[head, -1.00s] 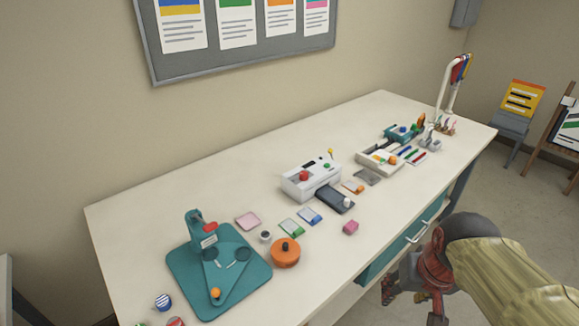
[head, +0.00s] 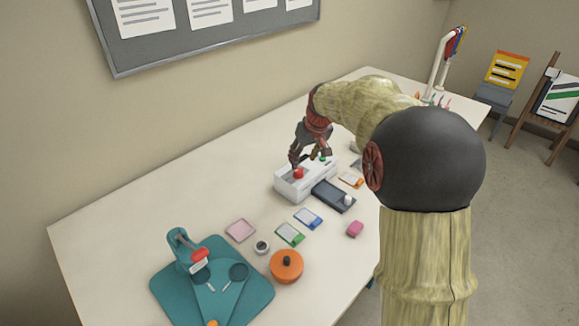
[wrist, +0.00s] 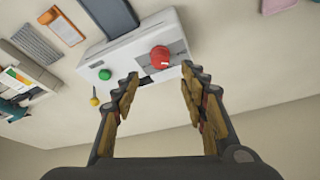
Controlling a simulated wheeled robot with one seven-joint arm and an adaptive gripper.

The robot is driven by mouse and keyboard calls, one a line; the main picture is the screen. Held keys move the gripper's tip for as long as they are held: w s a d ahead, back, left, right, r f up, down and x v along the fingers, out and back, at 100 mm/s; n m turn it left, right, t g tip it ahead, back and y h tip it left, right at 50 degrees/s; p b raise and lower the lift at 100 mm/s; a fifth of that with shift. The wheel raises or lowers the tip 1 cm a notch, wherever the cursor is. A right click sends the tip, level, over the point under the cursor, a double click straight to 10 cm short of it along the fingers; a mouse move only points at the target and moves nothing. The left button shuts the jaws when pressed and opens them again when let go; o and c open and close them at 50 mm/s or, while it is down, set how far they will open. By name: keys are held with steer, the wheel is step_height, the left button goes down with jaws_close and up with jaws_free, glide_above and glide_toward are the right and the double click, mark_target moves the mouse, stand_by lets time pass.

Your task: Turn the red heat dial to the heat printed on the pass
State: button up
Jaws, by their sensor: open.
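The red heat dial (head: 298,173) sits on top of the white laminator (head: 289,191). In the wrist view the dial (wrist: 159,57) shows just beyond the gap between the fingertips, with a small pale mark on its side. My gripper (head: 309,158) is open and empty, close above the laminator, its fingers to either side of the dial's line in the wrist view (wrist: 160,76). I cannot tell whether a finger touches the dial. A green button (wrist: 93,75) and a yellow-tipped lever (wrist: 94,100) stand beside it. Several small cards lie nearby; I cannot read any heat print on them.
A dark tray (head: 333,196) juts from the laminator's front. A blue-edged card (head: 308,218), a green-edged card (head: 290,235) and an orange-edged card (head: 351,180) lie around it. An orange pot (head: 287,266) and teal press (head: 240,285) stand in front. The table's back left is clear.

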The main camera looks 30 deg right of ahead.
mark_target(299, 170)
steer(key=b+x, duration=0.2)
steer(key=x, duration=0.5)
steer(key=shift+w+f+b, duration=0.1)
steer(key=shift+f+b, duration=0.2)
steer(key=shift+f, duration=0.05)
steer(key=shift+c, duration=0.4)
steer(key=c, duration=1)
